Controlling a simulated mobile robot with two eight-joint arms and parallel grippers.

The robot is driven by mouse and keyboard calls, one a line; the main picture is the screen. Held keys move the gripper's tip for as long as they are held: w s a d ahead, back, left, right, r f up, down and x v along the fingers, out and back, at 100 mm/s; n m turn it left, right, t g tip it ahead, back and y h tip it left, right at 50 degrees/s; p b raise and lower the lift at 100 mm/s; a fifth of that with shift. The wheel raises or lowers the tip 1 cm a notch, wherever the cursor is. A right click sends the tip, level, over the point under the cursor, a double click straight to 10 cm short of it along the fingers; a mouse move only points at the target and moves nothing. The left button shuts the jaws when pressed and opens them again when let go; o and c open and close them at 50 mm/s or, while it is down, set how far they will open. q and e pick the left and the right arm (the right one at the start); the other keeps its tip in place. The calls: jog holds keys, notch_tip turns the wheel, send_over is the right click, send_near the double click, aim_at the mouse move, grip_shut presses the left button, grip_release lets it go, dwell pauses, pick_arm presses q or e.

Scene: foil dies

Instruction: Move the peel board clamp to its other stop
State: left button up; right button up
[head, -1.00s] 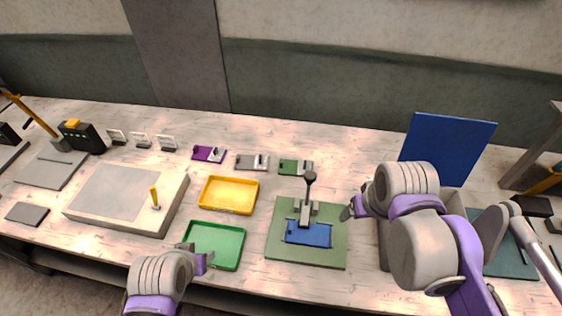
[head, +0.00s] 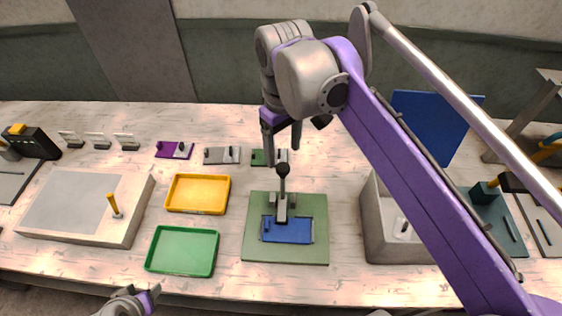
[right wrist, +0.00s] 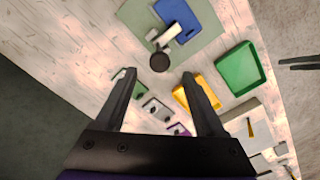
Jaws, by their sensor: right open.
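A green board (head: 258,248) lies on the bench with a blue plate (head: 288,233) on it. A grey clamp (head: 281,207) stands at the plate's back edge, its lever upright and topped by a black knob (head: 282,169). My right gripper (head: 282,150) is open and empty, pointing down, a little above and behind the knob in the head view. In the right wrist view the black knob (right wrist: 160,62) shows just beyond the gap between the fingertips, apart from them. My left gripper (head: 143,298) is at the bottom edge, partly cut off; its jaws are unclear.
A yellow tray (head: 198,194) and a green tray (head: 182,250) lie left of the board. A pale slab with a yellow peg (head: 114,205) is farther left. A grey bin (head: 383,235) stands right. Small purple, grey and green-based pieces (head: 222,155) line the back.

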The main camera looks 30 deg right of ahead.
aim_at(283, 167)
notch_tip(283, 167, down, 5)
jog(key=shift+f, duration=0.1)
dwell(0.3)
grip_shut()
dwell(1.3)
